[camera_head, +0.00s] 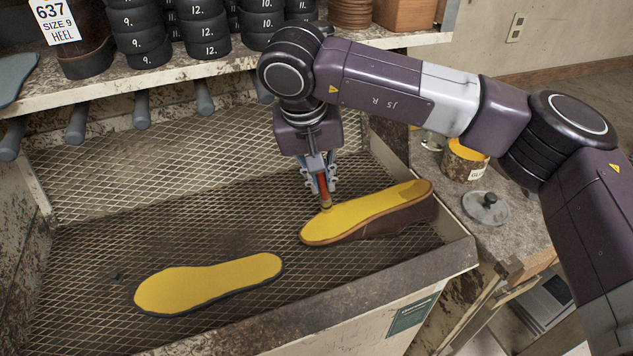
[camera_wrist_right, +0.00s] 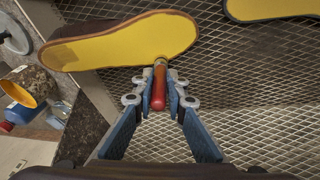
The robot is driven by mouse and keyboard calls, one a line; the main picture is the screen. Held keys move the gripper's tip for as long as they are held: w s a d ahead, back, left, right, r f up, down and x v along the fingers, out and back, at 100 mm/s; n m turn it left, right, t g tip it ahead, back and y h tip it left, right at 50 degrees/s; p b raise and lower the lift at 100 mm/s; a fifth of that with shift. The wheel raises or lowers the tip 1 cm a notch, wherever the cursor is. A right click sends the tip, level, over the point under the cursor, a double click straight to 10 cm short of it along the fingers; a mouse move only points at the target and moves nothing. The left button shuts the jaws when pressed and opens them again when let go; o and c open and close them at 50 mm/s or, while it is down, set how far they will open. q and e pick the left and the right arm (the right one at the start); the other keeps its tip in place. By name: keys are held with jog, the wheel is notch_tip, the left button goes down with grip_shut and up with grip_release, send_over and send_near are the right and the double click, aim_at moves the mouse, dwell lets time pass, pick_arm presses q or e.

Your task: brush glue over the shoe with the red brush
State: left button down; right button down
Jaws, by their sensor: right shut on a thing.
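My right gripper (camera_head: 318,181) is shut on the red brush (camera_head: 323,186), which points down. The red handle also shows between the fingers in the right wrist view (camera_wrist_right: 159,88). A separate yellow-topped sole (camera_head: 210,283) lies flat to the left. My left gripper is not in view.
The mesh-floored tray has a raised front rim (camera_head: 330,310). On the counter at right stand a yellow-smeared glue pot (camera_head: 462,161) and a grey lid (camera_head: 485,209). A shelf with stacked black heels (camera_head: 200,30) runs along the back. The mesh behind the soles is clear.

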jog(key=r+p, duration=0.1)
jog(key=a+r+p, duration=0.1)
jog(key=shift+w+r, duration=0.2)
jog(key=shift+r, duration=0.2)
dwell(0.4)
